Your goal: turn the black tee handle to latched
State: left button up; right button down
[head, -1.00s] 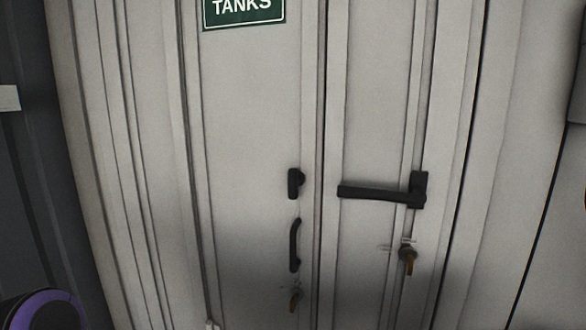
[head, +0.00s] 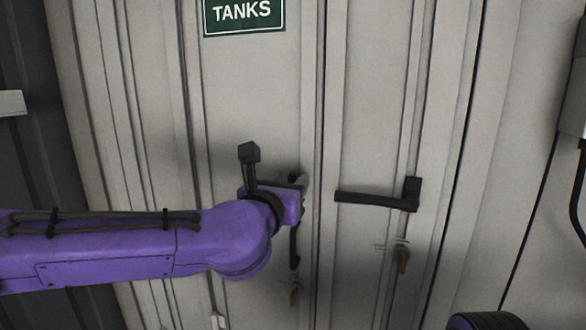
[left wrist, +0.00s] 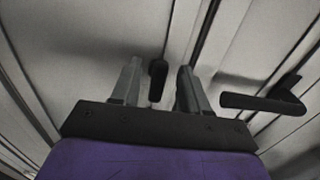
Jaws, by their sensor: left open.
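The black tee handle (left wrist: 157,76) is on the left door leaf, above a black pull handle (head: 294,246). Its bar looks about upright. In the left wrist view it shows between the two grey fingers of my left gripper (left wrist: 157,84), nearer the left finger. In the head view my left gripper (head: 298,186) is in front of the tee handle and hides most of it. The gripper is open; I cannot tell whether a finger touches the handle. My right gripper is not in view.
A black lever handle (head: 375,199) lies about level on the right leaf, close to the right of my gripper. Brass key locks sit below, one (head: 402,261) on the right leaf and one (head: 294,297) on the left. A green TANKS sign (head: 244,14) is above.

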pick_arm(q)
jog(key=shift+p+x, duration=0.35)
jog(key=shift+x, duration=0.75)
jog(key=shift+w+d, duration=0.1)
jog(key=shift+w, duration=0.1)
grip_shut()
